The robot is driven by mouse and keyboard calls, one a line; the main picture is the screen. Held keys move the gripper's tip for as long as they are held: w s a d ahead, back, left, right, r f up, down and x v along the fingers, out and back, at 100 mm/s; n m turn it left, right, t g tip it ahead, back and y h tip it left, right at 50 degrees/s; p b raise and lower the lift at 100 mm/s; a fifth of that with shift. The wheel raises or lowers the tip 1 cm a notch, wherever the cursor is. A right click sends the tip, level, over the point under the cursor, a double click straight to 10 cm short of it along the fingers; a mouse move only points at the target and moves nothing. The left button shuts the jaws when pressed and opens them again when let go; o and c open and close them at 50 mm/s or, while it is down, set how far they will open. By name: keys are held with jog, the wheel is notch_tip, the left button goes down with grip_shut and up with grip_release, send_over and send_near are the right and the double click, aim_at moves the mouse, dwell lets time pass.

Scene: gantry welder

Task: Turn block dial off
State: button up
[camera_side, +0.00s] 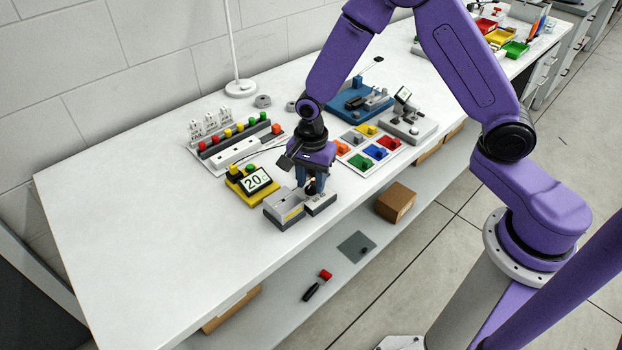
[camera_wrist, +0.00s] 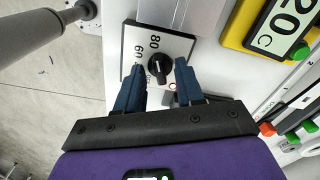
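The block dial shows in the wrist view as a black knob (camera_wrist: 160,69) on a white plate (camera_wrist: 133,38) marked 60 and 80. A pale pointer line shows on the knob. The rest of the scale is partly hidden by my gripper. My gripper (camera_wrist: 159,73) is open, with one blue finger on each side of the knob and visible gaps between. In the side view my gripper (camera_side: 312,184) points down over the grey dial block (camera_side: 320,204) near the table's front edge and hides most of the knob.
A yellow unit (camera_side: 239,190) with a display reading 20 stands just left of the dial block. A power strip (camera_side: 233,153) and colored blocks (camera_side: 375,151) lie behind. The table's left part is clear.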

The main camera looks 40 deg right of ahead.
grip_shut()
jog(key=shift+n, duration=0.4)
jog(key=n, duration=0.5)
jog(key=shift+n, duration=0.3)
jog(key=n, duration=1.3)
jog(key=shift+w+n, duration=0.1)
jog(key=shift+n, duration=0.2)
jog(key=n, duration=0.6)
jog(key=shift+n, duration=0.4)
